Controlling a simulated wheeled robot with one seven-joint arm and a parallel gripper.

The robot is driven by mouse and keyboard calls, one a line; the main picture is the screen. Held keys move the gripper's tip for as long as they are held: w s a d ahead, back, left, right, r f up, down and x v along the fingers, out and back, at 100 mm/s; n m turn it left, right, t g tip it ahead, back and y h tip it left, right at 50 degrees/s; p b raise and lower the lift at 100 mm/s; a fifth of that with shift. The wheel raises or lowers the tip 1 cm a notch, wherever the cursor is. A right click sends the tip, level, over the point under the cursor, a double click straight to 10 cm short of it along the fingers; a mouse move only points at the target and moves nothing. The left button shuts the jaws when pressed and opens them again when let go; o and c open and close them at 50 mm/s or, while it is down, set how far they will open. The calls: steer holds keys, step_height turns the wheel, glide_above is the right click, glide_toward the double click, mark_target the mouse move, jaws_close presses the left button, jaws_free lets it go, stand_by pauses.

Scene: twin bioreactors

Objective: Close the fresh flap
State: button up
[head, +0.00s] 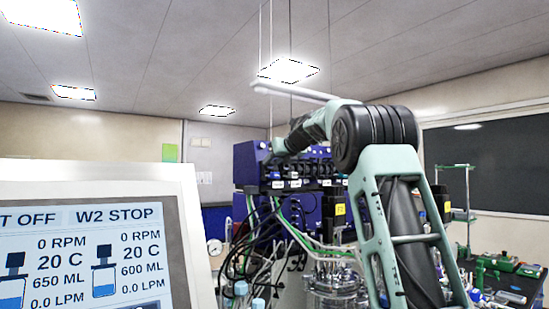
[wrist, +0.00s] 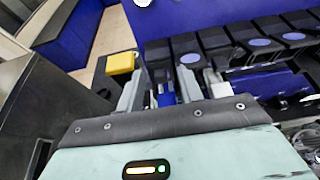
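A row of black pump heads with blue ovals runs along the blue cabinet in the wrist view; the nearest pump head (wrist: 189,58) is at the row's left end. I cannot tell which flap is the fresh one, since no readable label shows. My gripper (wrist: 160,82) has its two grey fingers apart, one on each side of a narrow gap, beside that nearest pump head. A blue part (wrist: 165,96) shows in the gap; I cannot tell whether a finger touches it. In the head view, my arm reaches to the blue pump cabinet (head: 250,160), and its gripper is hidden.
A screen (head: 85,255) fills the head view's lower left. Tubes and cables (head: 262,245) hang below the pumps, above a glass vessel (head: 335,280). A black post with a yellow top (wrist: 120,63) stands close left of the fingers. A bench with green items (head: 505,268) is at right.

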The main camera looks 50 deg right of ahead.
steer(key=shift+w, duration=0.1)
jaws_close()
steer(key=f+t+b, duration=0.1)
steer(key=b, duration=0.3)
steer(key=shift+f, duration=0.1)
steer(key=t+b, duration=0.1)
steer(key=b, duration=0.3)
steer(key=t+h+b, duration=0.1)
steer(key=b, duration=0.2)
steer(key=shift+f+b, duration=0.35)
steer(key=shift+b, duration=0.05)
steer(key=shift+t+b, duration=0.5)
steer(key=shift+b, duration=0.4)
steer(key=shift+r, duration=0.3)
